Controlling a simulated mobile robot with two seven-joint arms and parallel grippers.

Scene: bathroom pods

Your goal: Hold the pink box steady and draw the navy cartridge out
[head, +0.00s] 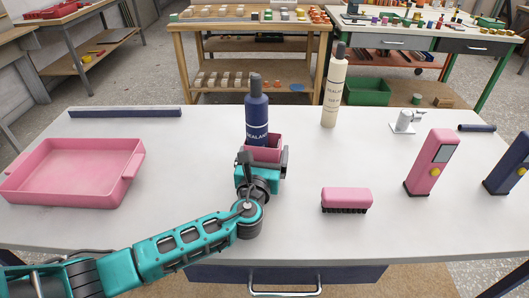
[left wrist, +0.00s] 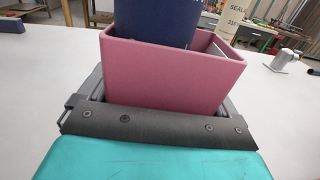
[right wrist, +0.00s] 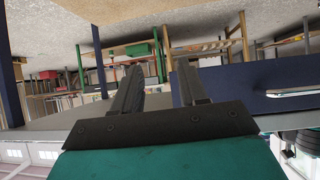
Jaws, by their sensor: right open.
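The navy cartridge (head: 257,118), a bottle shape with a dark nozzle and white lettering, stands upright in the small open pink box (head: 263,153) at the table's middle. In the left wrist view the cartridge (left wrist: 157,20) rises out of the box (left wrist: 170,75), its lower part hidden by the front wall. My left gripper (head: 263,164) has its fingers on either side of the box and looks shut on it. My right gripper (right wrist: 157,88) is open and empty, away from the box; the head view does not show its fingers.
A cream sealant cartridge (head: 334,92) stands behind to the right. A pink brush (head: 346,199), a pink handheld device (head: 432,163) and a navy one (head: 510,165) are on the right. A pink tray (head: 75,172) lies left. The table before the box's right side is clear.

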